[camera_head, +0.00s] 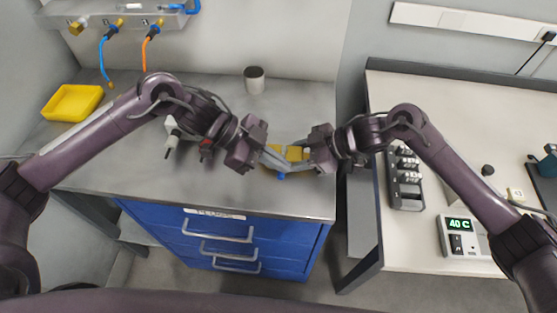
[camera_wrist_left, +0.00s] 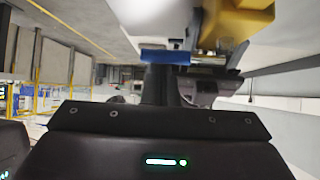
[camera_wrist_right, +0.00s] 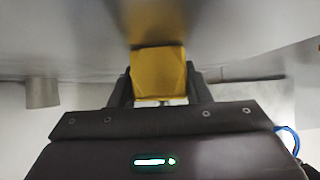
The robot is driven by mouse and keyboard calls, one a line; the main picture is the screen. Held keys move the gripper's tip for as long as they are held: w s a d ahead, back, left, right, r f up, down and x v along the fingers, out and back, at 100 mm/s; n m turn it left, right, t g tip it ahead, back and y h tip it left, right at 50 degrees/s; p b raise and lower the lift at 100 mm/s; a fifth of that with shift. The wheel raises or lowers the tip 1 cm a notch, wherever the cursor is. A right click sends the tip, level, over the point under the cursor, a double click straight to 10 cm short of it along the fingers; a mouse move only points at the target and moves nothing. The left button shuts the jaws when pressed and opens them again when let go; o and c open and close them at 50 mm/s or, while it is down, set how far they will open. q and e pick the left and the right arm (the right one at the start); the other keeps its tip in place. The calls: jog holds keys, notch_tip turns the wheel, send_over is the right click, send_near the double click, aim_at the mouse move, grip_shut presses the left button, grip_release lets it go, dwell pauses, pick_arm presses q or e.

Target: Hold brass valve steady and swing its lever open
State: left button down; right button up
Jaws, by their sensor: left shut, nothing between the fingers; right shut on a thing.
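The brass valve (camera_head: 297,153) is in the middle of the head view, over the front part of the grey bench. My right gripper (camera_head: 309,155) is shut on it from the right. In the right wrist view the yellow valve body (camera_wrist_right: 158,73) fills the space between the fingers. The blue lever (camera_head: 281,176) shows just below the valve. My left gripper (camera_head: 279,164) is shut and empty, its tips close to the lever. In the left wrist view the blue lever (camera_wrist_left: 165,57) lies across the fingertips; whether they touch is unclear. The left fingers partly hide the valve.
A yellow tray (camera_head: 72,102) is at the bench's left and a grey cup (camera_head: 254,79) at its back. Blue drawers (camera_head: 215,240) are below. The right table holds a charger rack (camera_head: 405,180) and a 40 C display unit (camera_head: 461,237).

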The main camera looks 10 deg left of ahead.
pick_arm(q)
jog(key=shift+w+a+m, duration=0.1)
jog(key=shift+a+m, duration=0.2)
jog(key=shift+a, duration=0.4)
jog(key=shift+w+a, duration=0.5)
jog(key=shift+a, duration=0.35)
jog(key=shift+w+a, duration=0.9)
jog(key=shift+w, duration=0.25)
jog(key=shift+d, duration=0.15)
jog(key=shift+s+d, duration=0.1)
jog(key=shift+d, duration=0.6)
